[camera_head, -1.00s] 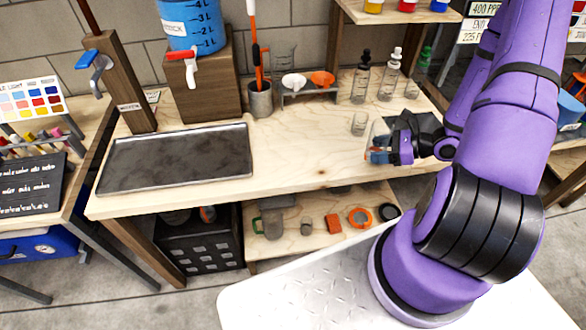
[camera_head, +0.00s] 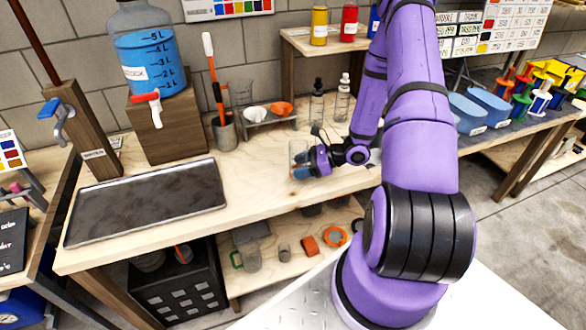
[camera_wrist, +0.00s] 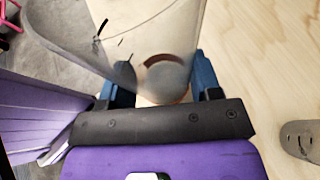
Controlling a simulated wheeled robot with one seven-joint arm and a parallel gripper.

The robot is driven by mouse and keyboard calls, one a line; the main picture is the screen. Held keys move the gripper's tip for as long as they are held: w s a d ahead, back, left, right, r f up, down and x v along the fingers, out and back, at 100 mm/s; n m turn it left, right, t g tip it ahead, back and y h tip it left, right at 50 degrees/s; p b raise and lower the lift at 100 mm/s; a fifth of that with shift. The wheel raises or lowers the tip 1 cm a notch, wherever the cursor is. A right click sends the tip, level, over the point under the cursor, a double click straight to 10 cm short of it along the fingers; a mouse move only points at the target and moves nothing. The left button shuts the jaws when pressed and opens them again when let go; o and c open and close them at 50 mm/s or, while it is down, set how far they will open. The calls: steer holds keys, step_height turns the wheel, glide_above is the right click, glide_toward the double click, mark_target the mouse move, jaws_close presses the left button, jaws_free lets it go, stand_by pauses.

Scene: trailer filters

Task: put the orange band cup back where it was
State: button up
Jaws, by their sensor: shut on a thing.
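My gripper (camera_head: 300,172) is shut on a clear cup (camera_head: 299,151) above the front part of the wooden table, below the two dropper bottles. In the wrist view the clear cup (camera_wrist: 130,45) stands between the blue fingertips of my gripper (camera_wrist: 165,90). A brownish-orange arc (camera_wrist: 170,60) shows through its wall; I cannot tell for sure that it is the orange band. Whether the cup's base touches the table is unclear.
Two dropper bottles (camera_head: 317,102) and a small rack (camera_head: 268,117) with a white and an orange funnel stand behind. A metal tray (camera_head: 150,200) lies at left. Another small vessel (camera_wrist: 300,140) shows at the wrist view's right. Bare tabletop (camera_head: 250,175) lies between tray and gripper.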

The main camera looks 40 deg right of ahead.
mark_target(295, 161)
steer(key=w, duration=0.3)
steer(key=shift+w+f, duration=0.1)
steer(key=shift+f, duration=0.05)
steer(key=shift+w+f, duration=0.25)
steer(key=shift+f, duration=0.65)
steer(key=shift+w+f, duration=0.2)
steer(key=shift+f, duration=0.7)
steer(key=o, duration=1.1)
steer(key=shift+f, duration=0.1)
